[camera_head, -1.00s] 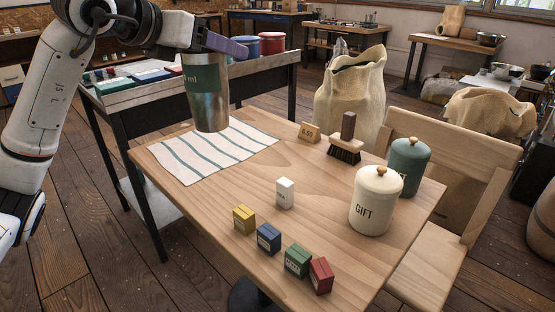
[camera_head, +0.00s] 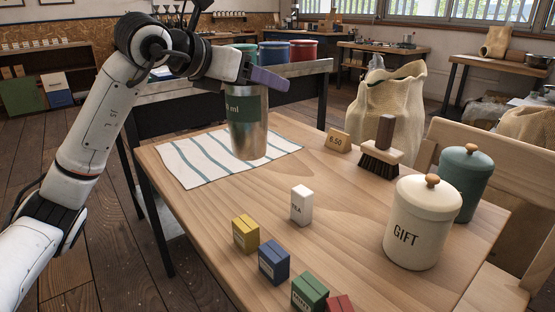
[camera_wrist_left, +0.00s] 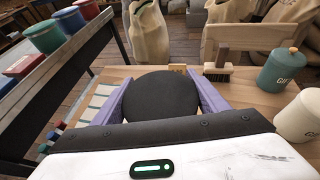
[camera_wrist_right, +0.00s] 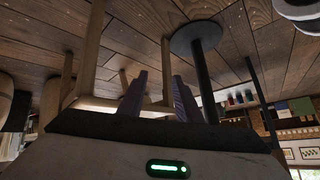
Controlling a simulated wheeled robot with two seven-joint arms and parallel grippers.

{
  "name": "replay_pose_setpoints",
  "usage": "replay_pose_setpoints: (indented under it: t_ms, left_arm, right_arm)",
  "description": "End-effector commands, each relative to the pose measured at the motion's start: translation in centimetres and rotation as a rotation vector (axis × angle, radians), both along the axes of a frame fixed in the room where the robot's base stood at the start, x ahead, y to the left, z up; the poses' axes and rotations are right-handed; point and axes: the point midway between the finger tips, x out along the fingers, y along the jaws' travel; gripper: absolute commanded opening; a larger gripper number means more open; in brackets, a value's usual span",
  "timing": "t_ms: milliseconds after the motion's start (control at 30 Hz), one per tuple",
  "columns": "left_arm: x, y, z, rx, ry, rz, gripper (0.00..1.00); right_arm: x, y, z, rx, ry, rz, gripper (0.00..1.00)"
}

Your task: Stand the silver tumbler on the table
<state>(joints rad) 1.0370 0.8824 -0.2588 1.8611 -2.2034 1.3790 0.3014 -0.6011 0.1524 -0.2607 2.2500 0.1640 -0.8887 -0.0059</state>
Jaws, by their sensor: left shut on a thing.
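The silver tumbler (camera_head: 249,138) has a green band with "ml" lettering and is upright. My left gripper (camera_head: 264,80), with purple fingers, is shut on it near the top. In the left wrist view its round black top (camera_wrist_left: 160,97) sits between the two fingers. In the head view its base overlaps the striped cloth (camera_head: 205,163) on the wooden table (camera_head: 220,210); I cannot tell whether it touches. My right gripper (camera_wrist_right: 159,92) shows only in the right wrist view, open and empty, with chair legs and floor beyond it.
A white tea box (camera_head: 301,205), several coloured boxes (camera_head: 273,262), a cream GIFT canister (camera_head: 419,228), a green canister (camera_head: 463,180), a brush (camera_head: 382,155) and a 6.50 sign (camera_head: 338,141) stand on the table. Bare wood lies between the cloth and the boxes.

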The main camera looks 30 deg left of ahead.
Motion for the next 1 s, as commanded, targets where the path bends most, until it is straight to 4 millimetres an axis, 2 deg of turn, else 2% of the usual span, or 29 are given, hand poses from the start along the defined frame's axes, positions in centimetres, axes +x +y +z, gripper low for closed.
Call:
replay_pose_setpoints:
  t_ms: [33, 100, 367, 567, 700, 967, 1000]
  left_arm:
    - [0.0, 0.0, -1.6, -0.001, 0.002, 0.0, 0.23]
    - [0.0, 0.0, -2.9, 0.0, 0.002, 0.0, 0.23]
    - [0.0, 0.0, -5.0, 0.0, -0.001, 0.001, 0.23]
    - [0.0, 0.0, -7.9, -0.001, 0.0, 0.0, 0.23]
    - [0.0, 0.0, -8.0, 0.0, -0.003, 0.001, 0.23]
    - [0.0, 0.0, -8.4, 0.001, -0.002, 0.001, 0.23]
    - [0.0, 0.0, -8.4, 0.001, 0.001, 0.001, 0.72]
  right_arm:
    - [0.2, 0.3, -0.6, -0.001, 0.005, 0.014, 0.31]
    - [0.2, 0.5, -0.9, -0.005, 0.02, 0.032, 0.31]
    - [0.2, 1.1, -1.0, -0.003, 0.039, 0.06, 0.31]
    - [0.5, 1.7, -0.7, 0.026, 0.017, 0.067, 0.31]
    - [0.6, 1.9, -0.1, 0.039, 0.008, 0.067, 0.31]
    - [0.6, 2.0, -0.4, 0.043, 0.008, 0.066, 0.31]
    - [0.6, 2.0, -0.2, 0.046, 0.007, 0.067, 0.31]
